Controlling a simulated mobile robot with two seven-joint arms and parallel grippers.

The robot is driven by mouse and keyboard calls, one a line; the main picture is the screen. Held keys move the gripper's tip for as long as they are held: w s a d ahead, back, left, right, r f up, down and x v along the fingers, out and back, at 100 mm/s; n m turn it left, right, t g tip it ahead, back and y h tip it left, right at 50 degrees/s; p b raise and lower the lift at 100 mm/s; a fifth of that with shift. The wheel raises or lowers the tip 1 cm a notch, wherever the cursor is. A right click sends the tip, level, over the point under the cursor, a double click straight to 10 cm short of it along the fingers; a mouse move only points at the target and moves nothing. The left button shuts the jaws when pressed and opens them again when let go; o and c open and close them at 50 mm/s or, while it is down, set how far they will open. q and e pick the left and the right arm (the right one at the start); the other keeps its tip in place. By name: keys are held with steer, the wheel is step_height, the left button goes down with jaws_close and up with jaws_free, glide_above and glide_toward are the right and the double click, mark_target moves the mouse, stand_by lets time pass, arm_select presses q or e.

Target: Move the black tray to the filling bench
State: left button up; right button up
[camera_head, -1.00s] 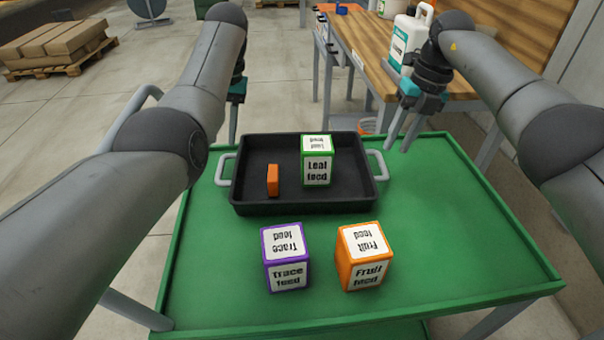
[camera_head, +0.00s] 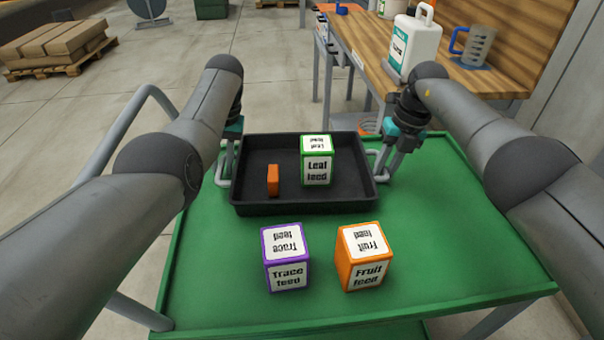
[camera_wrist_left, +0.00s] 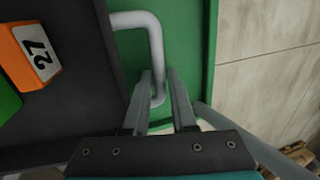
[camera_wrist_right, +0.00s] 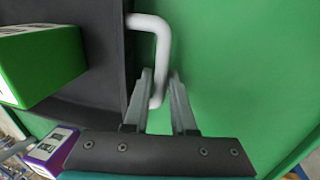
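The black tray (camera_head: 260,207) lies on the green cart top and holds a green-edged Leaf feed box (camera_head: 317,160) and a small orange block (camera_head: 273,180). It has a grey handle on each side. My left gripper (camera_head: 226,165) is at the left handle, and the left wrist view shows its open fingers (camera_wrist_left: 162,85) on either side of the handle bar (camera_wrist_left: 154,45). My right gripper (camera_head: 384,172) is at the right handle. The right wrist view shows its open fingers (camera_wrist_right: 162,85) astride that handle bar (camera_wrist_right: 163,45). Neither grips firmly.
A purple Trace feed box (camera_head: 286,258) and an orange Fruit feed box (camera_head: 362,257) stand on the green cart (camera_head: 440,240) in front of the tray. A wooden bench (camera_head: 372,48) behind right bears a white jug (camera_head: 414,45) and a clear measuring jug (camera_head: 478,46).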

arm_select(q)
jaws_close()
arm_select(e)
jaws_close()
steer(key=shift+w+r, duration=0.1)
stand_by(0.8)
